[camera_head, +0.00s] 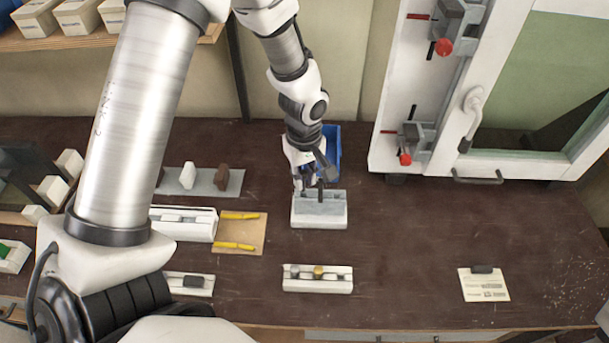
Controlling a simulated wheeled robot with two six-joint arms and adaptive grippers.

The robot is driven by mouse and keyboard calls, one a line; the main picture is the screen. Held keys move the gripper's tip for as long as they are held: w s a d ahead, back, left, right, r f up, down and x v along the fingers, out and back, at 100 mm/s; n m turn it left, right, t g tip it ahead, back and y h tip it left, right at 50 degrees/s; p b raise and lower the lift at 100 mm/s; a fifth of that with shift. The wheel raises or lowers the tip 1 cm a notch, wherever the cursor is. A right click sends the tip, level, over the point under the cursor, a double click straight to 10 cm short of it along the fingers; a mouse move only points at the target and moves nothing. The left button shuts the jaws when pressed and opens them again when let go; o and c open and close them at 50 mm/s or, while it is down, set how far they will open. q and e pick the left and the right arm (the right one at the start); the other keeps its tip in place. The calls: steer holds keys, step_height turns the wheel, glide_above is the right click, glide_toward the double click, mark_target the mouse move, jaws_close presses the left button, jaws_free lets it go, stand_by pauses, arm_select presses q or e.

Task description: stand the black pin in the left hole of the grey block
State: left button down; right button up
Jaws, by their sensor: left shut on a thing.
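The grey block (308,209) sits on a white base (320,222) in the middle of the bench. My left gripper (309,184) comes down from above at the block's back edge, toward its left half. It is shut on a thin dark piece, most likely the black pin; the fingers hide much of it. A dark upright shape (320,191) shows against the block's top near the fingers. I cannot tell whether it is the pin or a fingertip. The holes are too small to make out. My right gripper is not in view.
A blue bin (332,143) stands close behind the gripper. A white rack with round pieces (317,279) lies in front. A tan board with yellow tools (239,234) is to the left. A white window frame (390,157) stands at the back right. The right bench is mostly clear.

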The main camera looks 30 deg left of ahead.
mark_target(304, 190)
arm_select(q)
steer(key=shift+f, duration=0.1)
steer(key=shift+f+b, duration=1.95)
steer(key=shift+f, duration=0.35)
steer(key=shift+r, duration=0.15)
steer(key=c, duration=1)
jaws_free()
steer(key=shift+a, duration=0.1)
step_height(304, 190, up, 3)
steer(key=shift+f+p, duration=0.1)
steer(key=shift+p, duration=1.15)
step_height(304, 190, up, 5)
steer(key=p, duration=0.4)
